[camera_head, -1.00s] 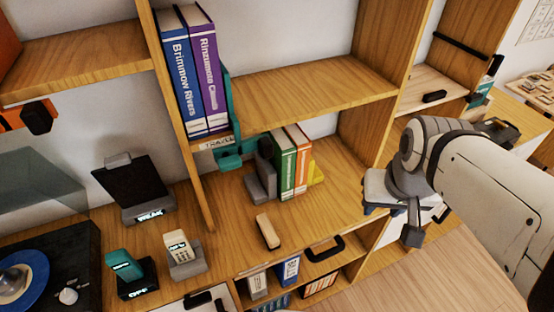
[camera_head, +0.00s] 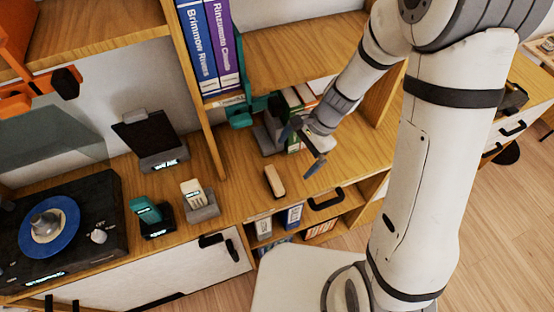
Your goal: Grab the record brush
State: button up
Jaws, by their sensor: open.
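The record brush (camera_head: 274,181), a small block with a tan wooden top and a dark underside, lies on the wooden shelf top near its front edge. My gripper (camera_head: 302,148) is open and empty, to the right of and beyond the brush in the picture. One finger is near the grey bookend, the other is over the shelf to the right of the brush. The gripper does not touch the brush, which is in full view.
Behind my gripper stand a grey bookend (camera_head: 266,139) and green and orange books, partly hidden. To the left are a cream handset (camera_head: 197,195) in a grey dock, a teal device (camera_head: 146,210), a dark tablet stand (camera_head: 149,138) and a turntable (camera_head: 62,232). An upright divider (camera_head: 199,110) rises left of the brush.

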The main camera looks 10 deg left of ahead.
aim_at(274, 178)
jog(key=shift+s+a+f+m+g+y+p, duration=0.15)
jog(key=shift+s+a+f+m+p, duration=0.25)
jog(key=shift+a+f, duration=1.1)
jog(key=shift+s+a+f+m+g+y+p, duration=0.15)
jog(key=shift+a+f+m, duration=0.3)
jog(key=shift+f, duration=2)
jog(key=shift+s+a+f+m+g+p, duration=0.1)
jog(key=shift+s+a+f+m+p, duration=0.25)
jog(key=shift+a+f, duration=1.15)
jog(key=shift+d+f, duration=0.45)
jog(key=shift+d, duration=0.1)
jog(key=c, duration=0.7)
jog(key=shift+r+b, duration=0.15)
jog(key=shift+b, duration=0.15)
